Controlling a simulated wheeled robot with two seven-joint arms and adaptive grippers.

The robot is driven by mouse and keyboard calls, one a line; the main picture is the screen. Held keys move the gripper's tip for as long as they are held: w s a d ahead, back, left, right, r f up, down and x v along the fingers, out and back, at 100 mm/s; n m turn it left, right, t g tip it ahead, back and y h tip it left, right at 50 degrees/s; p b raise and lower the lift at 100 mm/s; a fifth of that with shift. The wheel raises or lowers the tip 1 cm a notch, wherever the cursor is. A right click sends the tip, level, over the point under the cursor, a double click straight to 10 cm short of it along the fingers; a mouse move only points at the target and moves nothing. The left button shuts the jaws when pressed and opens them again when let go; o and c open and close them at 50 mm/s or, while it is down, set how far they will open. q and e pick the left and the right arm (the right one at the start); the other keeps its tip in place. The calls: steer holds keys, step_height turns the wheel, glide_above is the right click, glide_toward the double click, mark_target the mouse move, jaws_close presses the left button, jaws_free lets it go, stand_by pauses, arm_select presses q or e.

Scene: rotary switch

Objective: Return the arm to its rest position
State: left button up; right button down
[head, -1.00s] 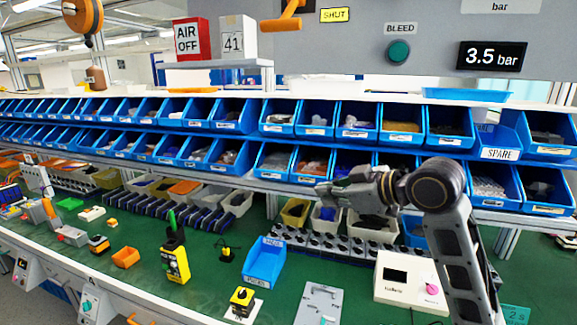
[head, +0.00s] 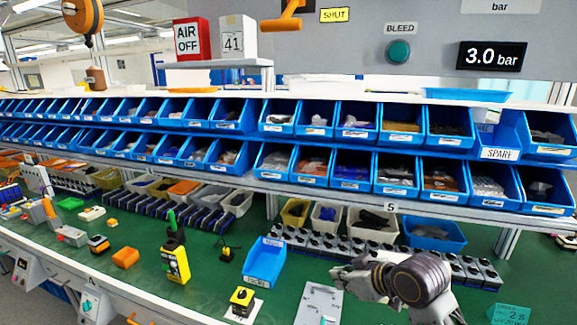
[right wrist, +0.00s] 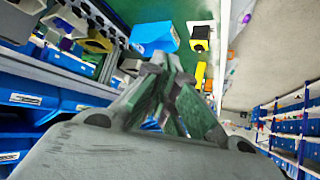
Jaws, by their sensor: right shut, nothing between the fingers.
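My right gripper (head: 345,277) is low at the lower right of the head view, above the green bench top, with its wrist to the right. Its fingers are shut and empty; in the right wrist view the fingertips (right wrist: 165,62) come together. My left gripper is not in view. The orange switch handle (head: 284,24) is at the top of the head view beside the SHUT label (head: 334,15), well above and apart from my gripper. The display (head: 492,55) reads 3.0 bar.
A rack of blue bins (head: 353,170) stands behind my right arm. On the green bench are a blue tray (head: 265,262), a yellow device (head: 176,264), a small yellow button box (head: 242,298) and a grey plate (head: 318,303). A teal card (head: 510,314) lies at lower right.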

steer(key=s+d+f+m+g+h, duration=0.25)
steer(key=s+d+f, duration=0.25)
steer(key=s+f, duration=0.55)
steer(key=s+d+f+m+g+h, duration=0.2)
steer(key=s+d+f+m+h, duration=0.15)
steer(key=s+f, duration=0.7)
step_height(320, 180, down, 34)
steer(key=s+g, duration=0.2)
steer(key=s, duration=0.1)
steer(key=s+d+f, duration=0.2)
steer(key=s+f, duration=0.8)
steer(key=s, duration=0.1)
steer(key=s+d+f+n, duration=0.1)
steer(key=s+d+f, duration=0.1)
steer(key=s+f, duration=0.8)
steer(key=shift+s+d+g+y, duration=0.3)
steer(key=shift+s+d+g, duration=0.05)
steer(key=shift+s, duration=0.1)
